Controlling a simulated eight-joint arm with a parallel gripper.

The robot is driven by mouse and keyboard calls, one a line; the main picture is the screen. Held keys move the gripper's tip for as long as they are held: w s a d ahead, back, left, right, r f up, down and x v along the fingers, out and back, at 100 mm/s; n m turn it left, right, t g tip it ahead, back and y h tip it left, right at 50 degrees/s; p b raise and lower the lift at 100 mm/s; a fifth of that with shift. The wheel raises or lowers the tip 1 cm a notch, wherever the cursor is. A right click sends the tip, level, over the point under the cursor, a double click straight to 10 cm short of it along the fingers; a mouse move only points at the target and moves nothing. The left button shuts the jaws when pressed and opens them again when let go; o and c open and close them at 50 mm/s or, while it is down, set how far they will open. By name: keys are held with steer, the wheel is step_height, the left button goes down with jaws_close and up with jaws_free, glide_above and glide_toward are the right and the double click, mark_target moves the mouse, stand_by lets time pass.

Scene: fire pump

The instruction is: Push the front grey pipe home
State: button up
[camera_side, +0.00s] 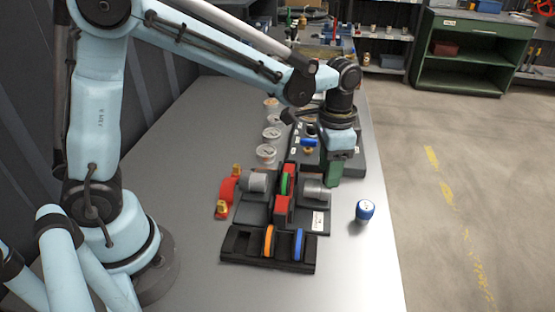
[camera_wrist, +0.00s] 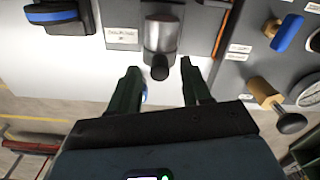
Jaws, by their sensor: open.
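A grey pipe (camera_side: 316,190) lies at the right side of the red and black pump block (camera_side: 282,207), behind a white label. In the wrist view the grey pipe (camera_wrist: 162,36) ends in a dark round stub that points toward my gripper. My gripper (camera_side: 335,178) is just right of this pipe, fingers down. In the wrist view my gripper (camera_wrist: 159,70) is open, with the dark stub between or just beyond its fingertips. Contact cannot be told. A second grey pipe (camera_side: 254,182) is on the left side of the block.
A black rack (camera_side: 240,258) in front holds an orange ring (camera_side: 268,241) and a blue ring (camera_side: 298,245). A blue and white cylinder (camera_side: 365,211) stands to the right. Red parts with brass fittings (camera_side: 222,208) lie left. Gauges (camera_side: 266,154) and a valve panel stand behind.

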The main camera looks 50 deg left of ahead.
steer(key=shift+f, duration=0.45)
jaws_close()
